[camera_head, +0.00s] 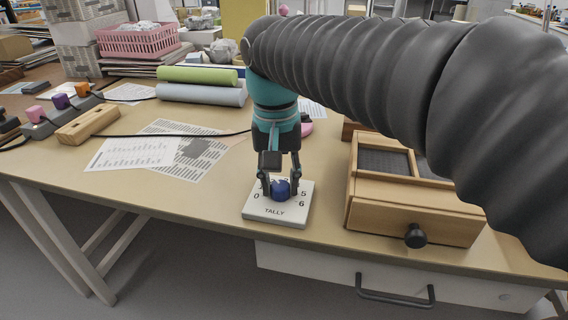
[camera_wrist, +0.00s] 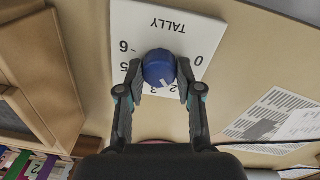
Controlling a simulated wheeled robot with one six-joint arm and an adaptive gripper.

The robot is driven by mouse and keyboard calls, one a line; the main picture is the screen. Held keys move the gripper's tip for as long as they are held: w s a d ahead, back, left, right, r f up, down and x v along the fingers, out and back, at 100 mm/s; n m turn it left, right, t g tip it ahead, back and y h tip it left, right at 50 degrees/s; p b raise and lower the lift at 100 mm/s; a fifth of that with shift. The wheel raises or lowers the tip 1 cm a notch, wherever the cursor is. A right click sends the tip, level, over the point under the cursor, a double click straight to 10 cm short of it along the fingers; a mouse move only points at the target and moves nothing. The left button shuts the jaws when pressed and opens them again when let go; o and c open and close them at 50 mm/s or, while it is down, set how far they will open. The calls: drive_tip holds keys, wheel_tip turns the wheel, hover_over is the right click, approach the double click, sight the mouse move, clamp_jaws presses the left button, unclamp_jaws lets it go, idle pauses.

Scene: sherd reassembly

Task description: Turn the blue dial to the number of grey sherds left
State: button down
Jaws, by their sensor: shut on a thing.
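The blue dial (camera_head: 281,189) stands on a white plate marked TALLY (camera_head: 273,215) near the table's front edge. My gripper (camera_head: 279,188) points down and is shut on the dial, one finger on each side. The wrist view shows the dial (camera_wrist: 159,68) between the fingertips, with a white mark on its side towards the 2 and 3. I cannot tell the exact number it points to. The 0, 2, 3, 5 and 6 show there; the fingers cover other digits. I cannot make out any grey sherds for certain.
A wooden box (camera_head: 408,218) with dark-lined compartments and a black knob stands right of the plate, partly behind my arm. Printed sheets (camera_head: 133,153) lie to the left, one with a grey patch. Rolls (camera_head: 200,92) and a pink basket (camera_head: 137,41) are at the back.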

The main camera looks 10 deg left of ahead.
sight(278, 184)
drive_tip(key=m+p, duration=0.1)
drive_tip(key=m, duration=0.2)
drive_tip(key=shift+m, duration=2.4)
drive_tip(key=c, duration=0.7)
unclamp_jaws()
drive_tip(key=shift+c, duration=0.2)
wheel_tip(278, 184, up, 12)
drive_tip(key=shift+w+a, duration=0.15)
